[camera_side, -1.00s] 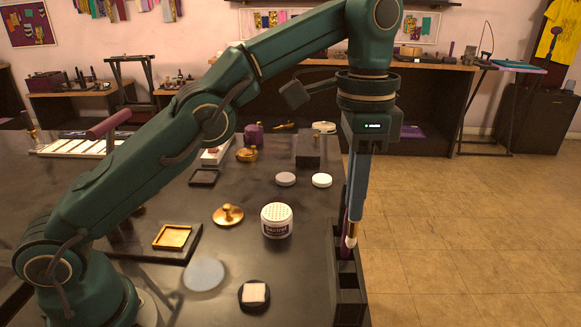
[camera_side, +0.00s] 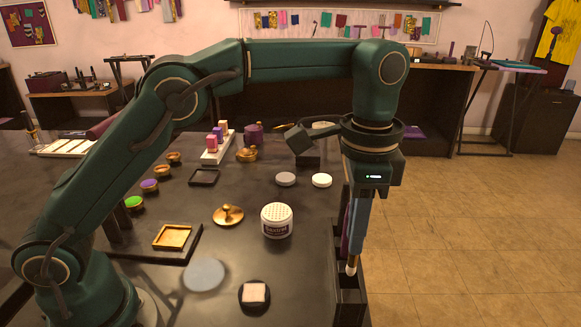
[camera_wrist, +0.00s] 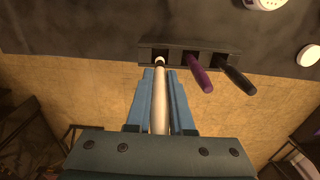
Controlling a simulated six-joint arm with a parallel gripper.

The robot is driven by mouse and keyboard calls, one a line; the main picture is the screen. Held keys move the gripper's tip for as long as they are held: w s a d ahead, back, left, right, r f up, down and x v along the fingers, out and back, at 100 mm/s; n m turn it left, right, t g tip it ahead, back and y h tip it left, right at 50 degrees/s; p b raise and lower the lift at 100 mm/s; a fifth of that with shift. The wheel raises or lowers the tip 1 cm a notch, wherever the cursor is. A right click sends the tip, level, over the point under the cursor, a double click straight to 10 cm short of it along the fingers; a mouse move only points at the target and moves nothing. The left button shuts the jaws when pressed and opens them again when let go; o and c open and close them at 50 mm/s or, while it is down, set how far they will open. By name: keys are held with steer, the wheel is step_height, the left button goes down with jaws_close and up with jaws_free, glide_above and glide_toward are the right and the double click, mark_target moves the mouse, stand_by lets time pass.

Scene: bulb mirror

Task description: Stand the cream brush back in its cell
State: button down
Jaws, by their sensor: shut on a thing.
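My gripper (camera_side: 354,252) is shut on the cream brush (camera_wrist: 159,115), between its two blue fingers in the wrist view. The brush points down, and its pale tip shows in the side view (camera_side: 351,268). The black rack (camera_side: 350,312) stands at the table's right edge; in the wrist view it is a row of cells (camera_wrist: 175,46). The brush tip is at the leftmost cell (camera_wrist: 158,55) in the wrist view; I cannot tell whether it is inside the opening. My fingers hide most of the brush in the side view.
A purple brush (camera_wrist: 199,76) and a black brush (camera_wrist: 237,79) stand in the neighbouring cells, close to my right finger. A white tub (camera_side: 277,221) and a gold-coloured lid (camera_side: 228,214) sit left of the rack. Open floor lies to the right.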

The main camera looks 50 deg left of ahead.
mark_target(350, 264)
steer(key=shift+f, duration=2.8)
steer(key=shift+f, duration=0.65)
steer(key=c, duration=0.7)
jaws_free()
steer(key=shift+r, duration=2.55)
